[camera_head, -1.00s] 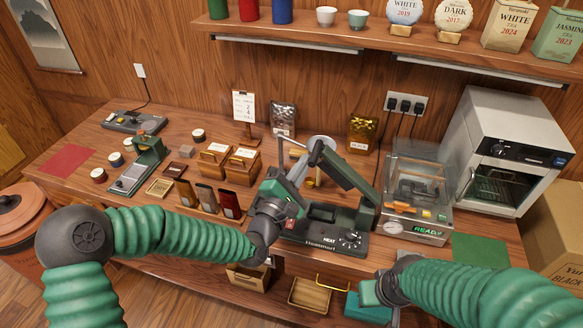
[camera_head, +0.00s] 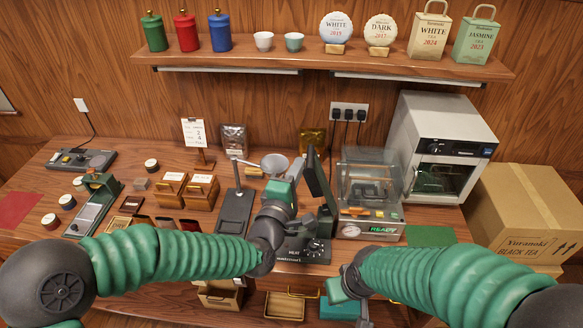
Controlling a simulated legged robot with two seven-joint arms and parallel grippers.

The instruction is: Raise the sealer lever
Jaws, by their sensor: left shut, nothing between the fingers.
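My left wrist hides part of the sealer base. My right gripper (camera_head: 341,302) is low in front of the table edge, and its fingers are not clear.
A clear-lidded machine (camera_head: 370,190) showing READY stands right of the sealer, with a white oven (camera_head: 440,145) and a cardboard box (camera_head: 525,215) beyond. A grey stand (camera_head: 235,210) and wooden boxes (camera_head: 201,190) are on the left. A shelf (camera_head: 320,59) runs above.

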